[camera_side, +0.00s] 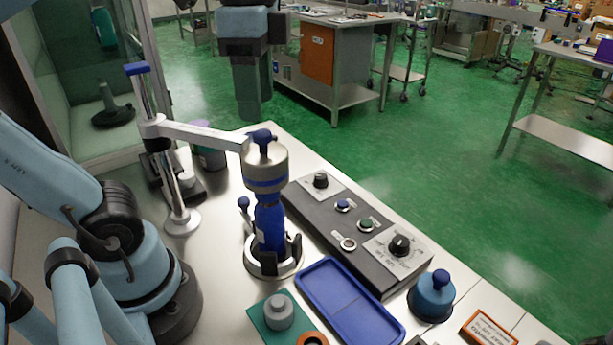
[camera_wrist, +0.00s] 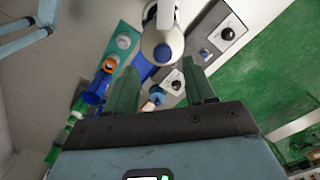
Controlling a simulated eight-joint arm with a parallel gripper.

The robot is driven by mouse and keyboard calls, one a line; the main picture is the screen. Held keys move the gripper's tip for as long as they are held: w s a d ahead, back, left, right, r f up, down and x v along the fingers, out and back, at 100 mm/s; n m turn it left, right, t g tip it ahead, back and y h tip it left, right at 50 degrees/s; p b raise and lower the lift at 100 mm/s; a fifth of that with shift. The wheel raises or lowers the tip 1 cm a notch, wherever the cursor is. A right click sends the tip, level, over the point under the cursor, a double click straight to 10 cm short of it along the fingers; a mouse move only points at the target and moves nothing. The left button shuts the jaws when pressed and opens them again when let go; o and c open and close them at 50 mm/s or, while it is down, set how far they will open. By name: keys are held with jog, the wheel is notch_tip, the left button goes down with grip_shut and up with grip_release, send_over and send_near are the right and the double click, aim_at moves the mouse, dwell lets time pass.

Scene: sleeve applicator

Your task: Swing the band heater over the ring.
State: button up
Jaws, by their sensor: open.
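The band heater (camera_side: 266,167) is a silver cylinder with a blue band and a blue knob on top. It hangs on a white swing arm (camera_side: 200,135) from a post at the left. In the side view it appears above the blue upright body (camera_side: 270,222), which stands in a ring-shaped holder (camera_side: 274,266) with dark jaws. The gap between heater and body is hard to judge. The wrist view shows the heater (camera_wrist: 158,43) from above, ahead of the fingers. My gripper (camera_side: 252,112) is open and empty, fingers down, above the heater and apart from it; both fingers show in the wrist view (camera_wrist: 163,85).
A control box (camera_side: 350,235) with knobs and buttons lies right of the holder. A blue tray (camera_side: 350,305), a green mat (camera_side: 258,318) with a grey stepped disc (camera_side: 279,311), and a blue knobbed pot (camera_side: 432,297) are in front. A blue-handled post (camera_side: 146,95) rises at the left.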

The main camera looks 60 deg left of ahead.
aim_at(263, 130)
notch_tip(263, 130, up, 6)
dwell(0.4)
notch_tip(263, 130, down, 12)
dwell(0.9)
jog(key=shift+r, duration=0.1)
notch_tip(263, 130, up, 12)
jog(key=f, duration=1.2)
jog(key=shift+w+a+f, duration=0.1)
jog(key=shift+w+a, duration=0.1)
jog(key=shift+w, duration=0.15)
jog(key=shift+w+a+n, duration=0.25)
jog(key=shift+w+n, duration=0.05)
jog(key=shift+n, duration=0.1)
dwell(1.6)
